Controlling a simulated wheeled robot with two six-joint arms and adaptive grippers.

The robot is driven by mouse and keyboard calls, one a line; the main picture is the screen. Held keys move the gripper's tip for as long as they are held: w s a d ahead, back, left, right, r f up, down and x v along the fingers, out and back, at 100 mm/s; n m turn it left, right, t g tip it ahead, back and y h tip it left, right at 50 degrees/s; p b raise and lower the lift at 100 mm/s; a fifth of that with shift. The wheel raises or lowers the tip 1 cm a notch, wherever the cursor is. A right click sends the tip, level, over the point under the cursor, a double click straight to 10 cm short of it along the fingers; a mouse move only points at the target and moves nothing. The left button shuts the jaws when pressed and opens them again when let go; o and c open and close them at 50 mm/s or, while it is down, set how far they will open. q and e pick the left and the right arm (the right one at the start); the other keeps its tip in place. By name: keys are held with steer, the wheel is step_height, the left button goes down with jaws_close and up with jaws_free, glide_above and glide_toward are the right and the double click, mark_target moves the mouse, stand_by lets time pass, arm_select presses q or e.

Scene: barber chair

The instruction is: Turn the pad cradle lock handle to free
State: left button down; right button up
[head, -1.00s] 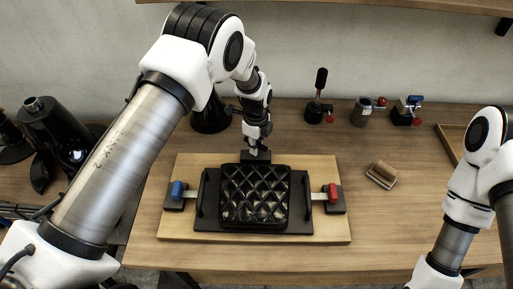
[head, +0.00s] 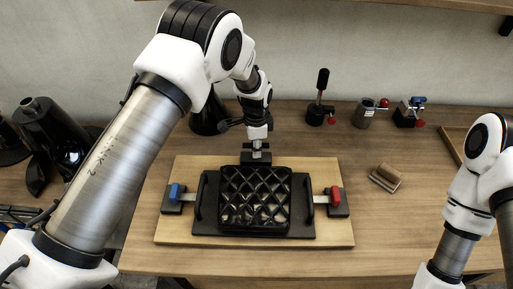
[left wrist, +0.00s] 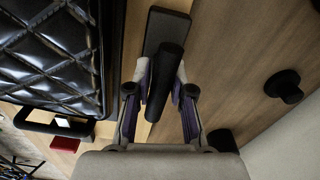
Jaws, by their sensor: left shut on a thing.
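The black quilted pad (head: 256,197) lies in a dark cradle (head: 207,210) on a light wooden board (head: 335,232). My left gripper (head: 257,153) points down just behind the pad's far edge. In the left wrist view its fingers (left wrist: 163,85) are shut on a black cylindrical handle (left wrist: 166,75). The handle stands over a dark rectangular base (left wrist: 166,30) on the board, beside the pad (left wrist: 50,50). In the head view the gripper largely hides the handle. My right arm shows at the right edge, its gripper out of frame.
A blue-topped clamp (head: 175,192) and a red-topped clamp (head: 335,195) flank the cradle. Several small fixtures, including a tall black handle (head: 322,85), stand along the back. A wooden-backed brush (head: 385,177) lies at right, with clear tabletop around it.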

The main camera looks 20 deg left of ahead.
arm_select(q)
steer(key=shift+s, duration=0.1)
stand_by(0.4)
steer(key=c, duration=1)
jaws_free()
steer(key=shift+a, duration=0.1)
step_height(320, 180, up, 12)
